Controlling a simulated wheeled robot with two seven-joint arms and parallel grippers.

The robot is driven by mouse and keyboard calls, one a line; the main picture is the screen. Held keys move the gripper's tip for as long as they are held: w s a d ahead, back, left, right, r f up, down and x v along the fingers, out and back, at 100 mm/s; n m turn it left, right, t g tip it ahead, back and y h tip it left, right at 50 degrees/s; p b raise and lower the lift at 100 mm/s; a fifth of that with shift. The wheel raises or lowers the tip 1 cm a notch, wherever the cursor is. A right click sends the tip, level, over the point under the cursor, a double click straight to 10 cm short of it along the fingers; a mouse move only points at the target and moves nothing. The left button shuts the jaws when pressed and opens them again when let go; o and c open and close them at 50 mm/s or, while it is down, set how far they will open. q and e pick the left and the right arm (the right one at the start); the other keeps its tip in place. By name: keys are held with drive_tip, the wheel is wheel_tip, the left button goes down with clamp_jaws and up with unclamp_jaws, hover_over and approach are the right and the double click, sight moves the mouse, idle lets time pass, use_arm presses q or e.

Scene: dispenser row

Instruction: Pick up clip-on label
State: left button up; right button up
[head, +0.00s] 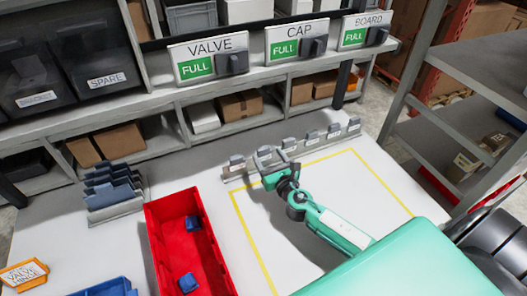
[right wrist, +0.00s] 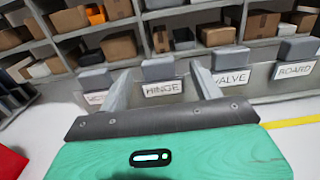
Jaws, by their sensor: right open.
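A row of clip-on labels with grey grips stands in a long grey holder (head: 236,174) on the white table. In the right wrist view the HINGE label (right wrist: 163,89) lies between my right fingers, with the VALVE label (right wrist: 231,79) to the right and the BOARD label (right wrist: 294,70) at the far right. A label at the left is partly hidden by a finger. My right gripper (head: 272,157) is open at the left part of the row; it also shows in the right wrist view (right wrist: 160,80). I cannot tell whether the fingers touch the HINGE label. My left gripper is not in view.
A red bin (head: 183,240) with blue parts stands left of my right arm. Shelves with VALVE, CAP and BOARD signs stand behind. The yellow-outlined area (head: 255,250) has bare surface.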

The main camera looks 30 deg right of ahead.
sight(265, 152)
drive_tip(key=shift+w+p, duration=0.35)
drive_tip(key=shift+w, duration=1.55)
drive_tip(key=c, duration=1)
drive_tip(key=shift+c, duration=0.2)
